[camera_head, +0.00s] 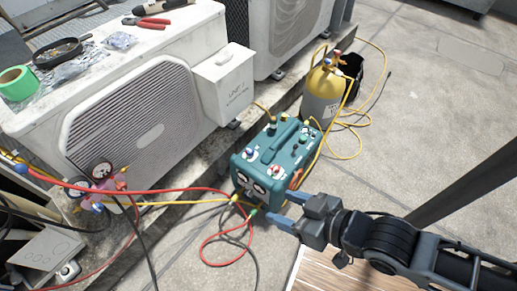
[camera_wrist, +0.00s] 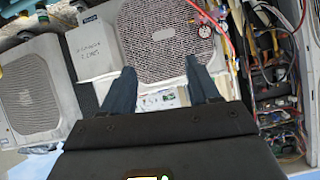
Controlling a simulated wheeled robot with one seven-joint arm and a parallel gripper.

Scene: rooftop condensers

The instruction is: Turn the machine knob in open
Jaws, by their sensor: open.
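The teal machine (camera_head: 285,163) stands on the ground in front of the condensers, with a carry handle on top. Several small knobs and fittings in red, blue and black sit on its top. Two round gauges (camera_head: 250,183) are on its front. Which knob is the machine's "in" knob cannot be told at this size. My gripper (camera_head: 285,208) is open and empty, just in front of the machine's lower right corner, its fingers pointing toward it. In the wrist view my gripper (camera_wrist: 161,88) has its fingers wide apart. I cannot make out the knobs there.
A condenser (camera_head: 140,125) with tape, a pan and pliers on top stands behind left. A yellow-grey cylinder (camera_head: 328,92) stands behind right. A manifold with red and blue handles (camera_head: 103,183) hangs at left. Red and yellow hoses cross near my gripper.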

